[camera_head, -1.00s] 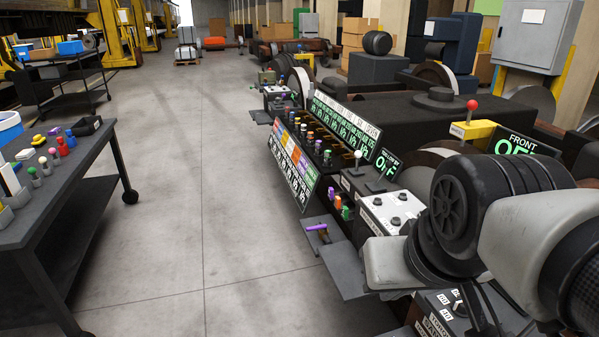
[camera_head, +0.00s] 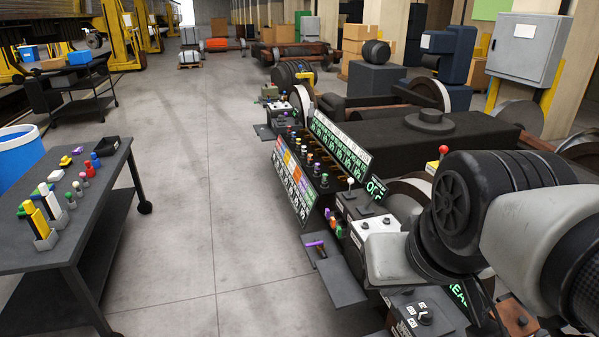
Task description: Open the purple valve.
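My gripper is not in the picture.
The console has a sloped label panel (camera_head: 293,187) and a green-lit sign board (camera_head: 340,145). A dark table (camera_head: 105,225) with coloured knobs stands at the left. Clear concrete floor (camera_head: 205,200) lies between them. Wheelsets and a grey cabinet (camera_head: 525,47) are at the right.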

